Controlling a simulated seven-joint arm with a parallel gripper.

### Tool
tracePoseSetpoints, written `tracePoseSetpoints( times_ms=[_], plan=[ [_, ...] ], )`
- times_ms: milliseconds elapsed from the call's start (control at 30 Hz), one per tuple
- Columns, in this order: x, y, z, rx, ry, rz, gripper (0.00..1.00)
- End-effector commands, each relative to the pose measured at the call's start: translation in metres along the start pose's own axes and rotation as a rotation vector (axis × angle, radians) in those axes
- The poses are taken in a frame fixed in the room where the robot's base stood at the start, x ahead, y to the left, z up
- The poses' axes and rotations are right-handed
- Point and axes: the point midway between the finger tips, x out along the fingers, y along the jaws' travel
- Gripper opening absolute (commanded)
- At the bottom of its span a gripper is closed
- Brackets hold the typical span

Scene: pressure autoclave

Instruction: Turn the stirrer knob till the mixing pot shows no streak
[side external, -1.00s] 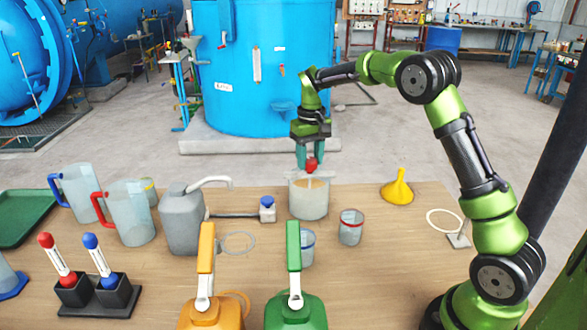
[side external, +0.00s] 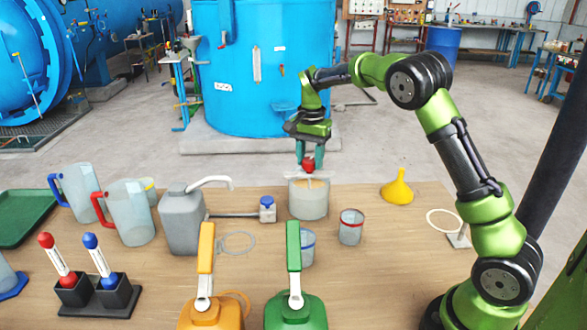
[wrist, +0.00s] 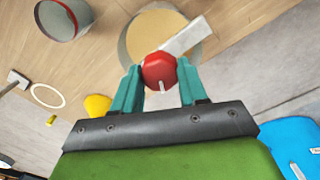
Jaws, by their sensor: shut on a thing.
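The mixing pot (side external: 309,203) is a clear grey vessel near the back of the table, with pale tan contents that also show in the wrist view (wrist: 150,25). A light bar (wrist: 186,38) crosses its top and carries the red stirrer knob (side external: 308,164), which has a white mark in the wrist view (wrist: 159,70). My gripper (side external: 309,154) points down over the pot, its teal fingers shut on the knob, one on each side. The bar and gripper hide part of the contents, and I cannot make out a clear streak in the visible part.
A red-rimmed beaker (side external: 351,227) stands right of the pot, and a blue-rimmed one (side external: 307,247) in front. A yellow funnel (side external: 397,187) is farther right. A grey jug (side external: 183,220) and a blue-capped block (side external: 267,209) stand left. Orange (side external: 207,312) and green (side external: 296,312) containers stand in front.

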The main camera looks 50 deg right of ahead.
Motion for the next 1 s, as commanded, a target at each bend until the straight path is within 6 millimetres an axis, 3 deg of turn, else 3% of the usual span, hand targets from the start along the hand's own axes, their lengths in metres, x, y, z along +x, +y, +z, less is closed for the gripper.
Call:
tracePoseSetpoints(
  times_ms=[600, 1000],
  plan=[
    [0.0004, -0.0006, -0.0002, 0.563, 0.002, -0.001, 0.12],
    [0.0004, -0.0003, -0.0004, 0.785, 0.001, -0.001, 0.12]
  ],
)
